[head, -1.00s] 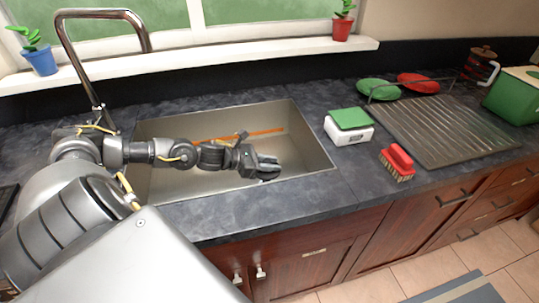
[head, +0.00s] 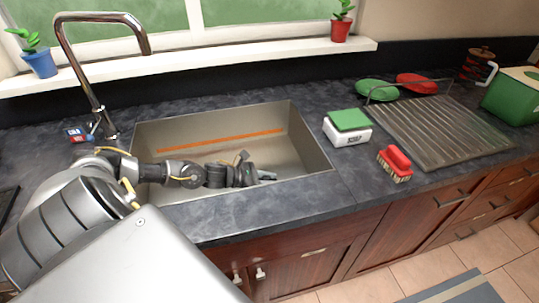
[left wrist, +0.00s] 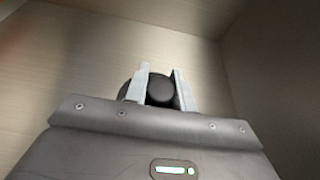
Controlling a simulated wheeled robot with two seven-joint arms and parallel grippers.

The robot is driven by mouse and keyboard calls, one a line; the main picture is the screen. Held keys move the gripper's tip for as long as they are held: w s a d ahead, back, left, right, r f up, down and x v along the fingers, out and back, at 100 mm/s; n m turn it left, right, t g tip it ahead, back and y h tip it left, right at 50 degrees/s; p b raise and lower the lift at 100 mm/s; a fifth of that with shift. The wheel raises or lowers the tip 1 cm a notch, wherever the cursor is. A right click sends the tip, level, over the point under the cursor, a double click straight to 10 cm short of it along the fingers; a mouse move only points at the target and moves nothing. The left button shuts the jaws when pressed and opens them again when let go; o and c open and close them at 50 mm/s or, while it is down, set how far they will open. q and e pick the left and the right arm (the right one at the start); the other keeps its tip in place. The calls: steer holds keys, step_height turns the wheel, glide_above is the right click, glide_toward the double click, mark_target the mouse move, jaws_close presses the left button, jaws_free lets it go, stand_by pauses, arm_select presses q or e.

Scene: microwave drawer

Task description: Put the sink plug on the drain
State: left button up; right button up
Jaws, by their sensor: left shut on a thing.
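My left gripper (head: 266,176) is down inside the metal sink (head: 312,140). In the left wrist view its two pale fingers (left wrist: 160,90) are shut on a round black thing, which looks like the sink plug (left wrist: 160,91). Part of a wider dark disc shows behind the fingers. In the head view the plug cannot be made out. The drain is not visible in either view; my arm and gripper cover part of the sink floor. My right gripper is not in view.
A tall curved faucet (head: 100,95) stands at the sink's back left. An orange line (head: 220,141) runs along the sink's back wall. Right of the sink are a white soap box with a green top (head: 348,127), a red brush (head: 396,163) and a ribbed drainboard (head: 440,130).

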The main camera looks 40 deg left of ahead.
arm_select(q)
steer(key=shift+f, duration=0.2)
steer(key=o, duration=1)
steer(key=shift+r, duration=0.1)
steer(key=shift+r, duration=0.15)
steer(key=shift+s+a, duration=0.2)
steer(key=v, duration=1.1)
steer(key=shift+s+a+r+b, duration=0.15)
steer(key=shift+r+b, duration=0.1)
steer(key=shift+b, duration=0.15)
